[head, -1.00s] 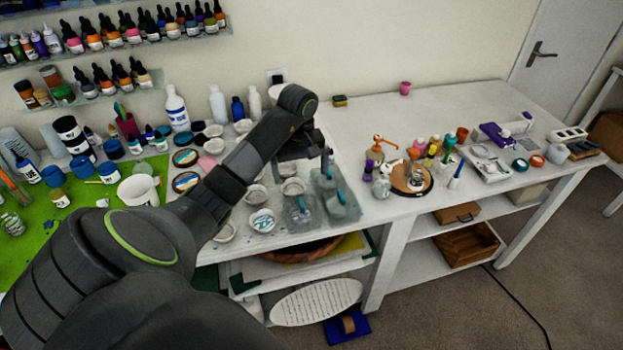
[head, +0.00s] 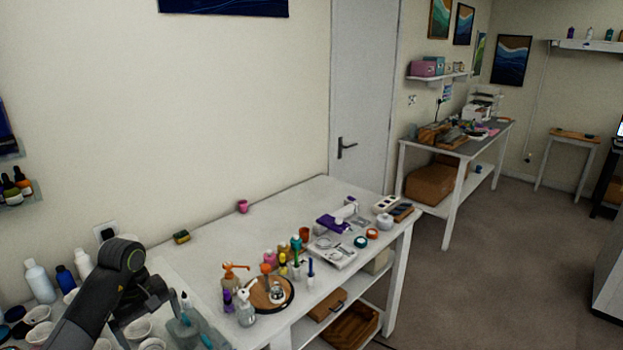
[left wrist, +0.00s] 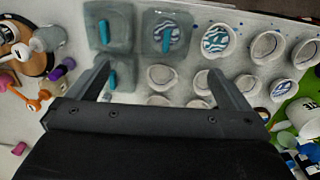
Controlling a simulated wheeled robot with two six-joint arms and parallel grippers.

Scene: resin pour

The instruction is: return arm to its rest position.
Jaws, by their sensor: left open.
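My left arm shows at the bottom left of the head view, with the left gripper (head: 160,302) pointing down over the white worktable. In the left wrist view the left gripper (left wrist: 163,85) has its two dark fingers wide apart, with nothing held between them. Below the fingers are clear trays (left wrist: 110,30) with teal sticks and several small white cups (left wrist: 162,76), some holding blue and white swirls. The gripper appears to be above them; its exact height is hard to tell. My right arm and gripper are in neither view.
A round wooden board (head: 288,292) with bottles around it stands right of the arm. White bottles (head: 38,282) stand at the left. Bare tabletop (head: 285,215) lies behind the board. A door (head: 362,100), a second table (head: 470,150) and open floor (head: 480,270) are farther right.

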